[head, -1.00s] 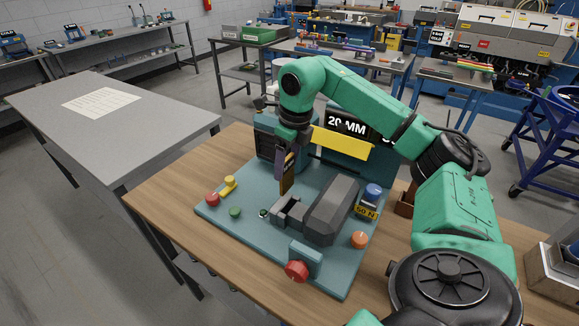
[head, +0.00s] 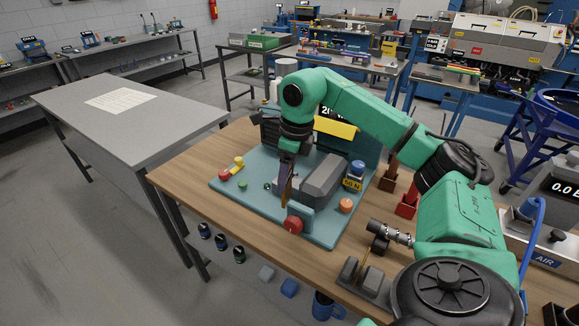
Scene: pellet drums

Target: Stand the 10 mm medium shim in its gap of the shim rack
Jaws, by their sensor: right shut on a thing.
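My right gripper (head: 286,172) hangs over the teal fixture plate (head: 238,203), pointing down. It is shut on a thin upright orange-brown piece (head: 288,192), which looks like the shim; its size cannot be read. The piece's lower end is at the near-left end of the grey block (head: 322,178) on the plate. The arm hides the jaw there, and I cannot tell whether they touch. I cannot pick out the shim rack for certain. My left gripper is not in view.
A red knob (head: 293,224), an orange knob (head: 346,205) and a blue-topped weight (head: 357,168) stand on the plate. Red holders (head: 407,204) and metal parts (head: 388,233) lie right on the wooden bench (head: 178,178). A grey table (head: 160,130) stands left.

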